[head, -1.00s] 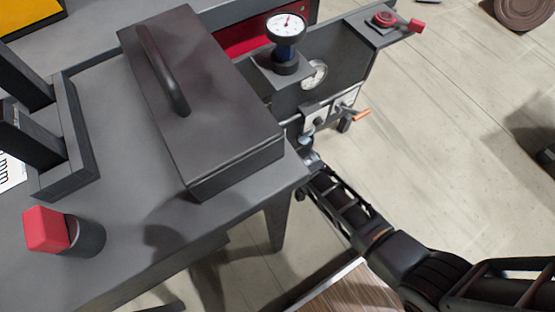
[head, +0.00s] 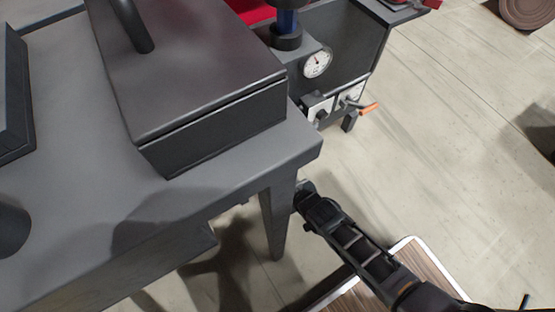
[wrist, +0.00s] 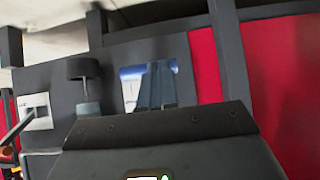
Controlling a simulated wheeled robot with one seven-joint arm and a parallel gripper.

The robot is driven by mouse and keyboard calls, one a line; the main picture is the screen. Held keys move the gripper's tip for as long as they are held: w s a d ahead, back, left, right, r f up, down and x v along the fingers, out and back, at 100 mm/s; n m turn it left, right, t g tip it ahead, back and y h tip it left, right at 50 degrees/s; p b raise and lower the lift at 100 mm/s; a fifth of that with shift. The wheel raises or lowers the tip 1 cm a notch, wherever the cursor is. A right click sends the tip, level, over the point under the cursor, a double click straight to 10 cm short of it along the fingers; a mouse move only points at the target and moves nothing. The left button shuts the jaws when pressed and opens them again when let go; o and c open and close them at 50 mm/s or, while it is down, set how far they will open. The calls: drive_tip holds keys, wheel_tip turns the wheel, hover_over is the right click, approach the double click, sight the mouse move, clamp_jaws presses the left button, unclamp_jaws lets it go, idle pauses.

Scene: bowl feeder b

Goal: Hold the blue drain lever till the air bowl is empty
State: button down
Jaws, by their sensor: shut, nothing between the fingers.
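My gripper (head: 304,188) is low beside the grey table's front right corner in the head view, partly against the table leg. In the wrist view its fingers (wrist: 157,88) are together, shut and empty, in front of a pale bluish plate (wrist: 131,88). To their left, apart from them, is a small dark-capped cylinder with a grey-blue lower part (wrist: 87,100), which looks like the air bowl. I cannot make out a blue drain lever for certain in either view, nor the level in the bowl.
An orange-handled lever (head: 368,108) sticks out right of a white plate, beneath a round gauge (head: 317,63). A dark lidded box (head: 215,128) stands on the table (head: 190,190). A wood-topped surface (head: 410,262) lies beside my arm.

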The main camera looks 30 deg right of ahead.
drive_tip(key=shift+w+f+b, duration=0.2)
drive_tip(key=shift+f+b, duration=0.5)
drive_tip(key=shift+f, duration=0.25)
drive_tip(key=shift+w+f+b, duration=0.15)
drive_tip(key=shift+f+b, duration=0.5)
drive_tip(key=shift+f, duration=0.3)
drive_tip(key=shift+w+f+b, duration=0.2)
drive_tip(key=shift+f+b, duration=0.5)
drive_tip(key=shift+f, duration=0.25)
idle(5.2)
